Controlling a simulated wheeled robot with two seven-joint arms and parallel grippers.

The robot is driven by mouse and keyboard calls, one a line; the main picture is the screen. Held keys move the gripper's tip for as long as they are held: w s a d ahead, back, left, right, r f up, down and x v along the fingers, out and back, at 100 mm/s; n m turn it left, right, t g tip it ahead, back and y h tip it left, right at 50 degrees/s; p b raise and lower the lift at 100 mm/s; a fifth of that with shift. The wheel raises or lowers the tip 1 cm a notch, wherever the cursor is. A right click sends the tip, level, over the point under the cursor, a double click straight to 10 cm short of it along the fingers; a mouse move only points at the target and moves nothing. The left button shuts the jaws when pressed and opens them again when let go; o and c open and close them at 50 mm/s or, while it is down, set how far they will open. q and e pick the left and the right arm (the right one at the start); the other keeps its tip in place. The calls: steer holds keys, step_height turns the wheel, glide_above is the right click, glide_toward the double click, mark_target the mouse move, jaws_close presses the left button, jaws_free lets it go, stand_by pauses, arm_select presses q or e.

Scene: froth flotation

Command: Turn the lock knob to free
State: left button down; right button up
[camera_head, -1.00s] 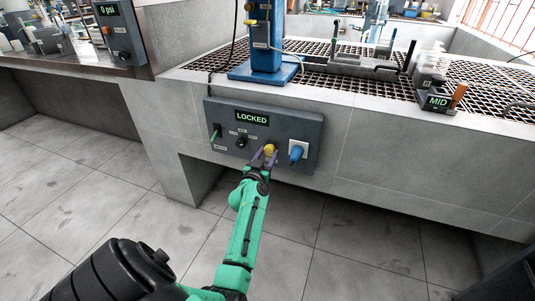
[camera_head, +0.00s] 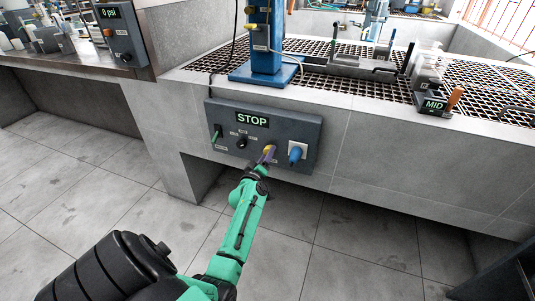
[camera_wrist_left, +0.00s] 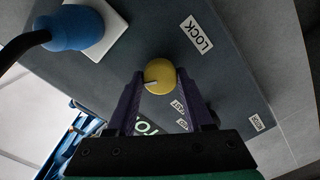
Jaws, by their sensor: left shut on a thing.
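The yellow lock knob (camera_head: 270,149) is on the dark control panel (camera_head: 228,108) on the front of the bench. In the left wrist view the round knob (camera_wrist_left: 160,76) has a pale pointer mark at its lower left, and a "LOCK" label (camera_wrist_left: 198,34) is beside it. The panel display (camera_head: 252,118) reads "STOP". My left gripper (camera_head: 267,154) is at the knob; in the left wrist view its purple fingers (camera_wrist_left: 160,84) are on either side of the knob, shut on it. My right gripper is not in view.
A blue plug (camera_head: 296,153) in a white socket is just right of the knob. A black knob (camera_head: 242,141) and a green-tipped toggle (camera_head: 217,132) are to its left. A blue stand (camera_head: 266,50) is on the grating above. The floor in front is clear.

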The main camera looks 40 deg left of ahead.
arm_select(q)
steer(key=n, duration=0.5)
steer(key=shift+n+p, duration=0.3)
steer(key=shift+f, duration=0.1)
stand_by(0.3)
steer(key=shift+c, duration=1.4)
jaws_free()
steer(key=v, duration=1.4)
steer(key=shift+s, duration=0.3)
